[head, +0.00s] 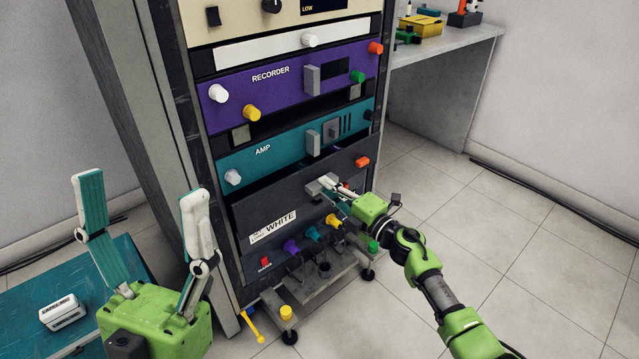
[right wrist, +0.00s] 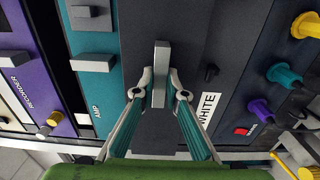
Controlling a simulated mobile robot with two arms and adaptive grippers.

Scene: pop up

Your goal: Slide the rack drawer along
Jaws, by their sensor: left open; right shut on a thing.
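My right gripper (head: 328,184) is shut on this handle. In the right wrist view the handle (right wrist: 160,70) stands between the two fingertips (right wrist: 160,92), in front of the dark drawer face (right wrist: 200,40). How far the drawer stands out is hard to tell. My left gripper (head: 143,185) is open and empty, to the left of the rack.
The purple RECORDER panel (head: 290,80) and teal AMP panel (head: 270,152) carry knobs and handles. Coloured plugs (head: 312,233) stick out below the drawer. A grey bench (head: 450,50) stands behind right. The tiled floor (head: 480,220) at right is clear.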

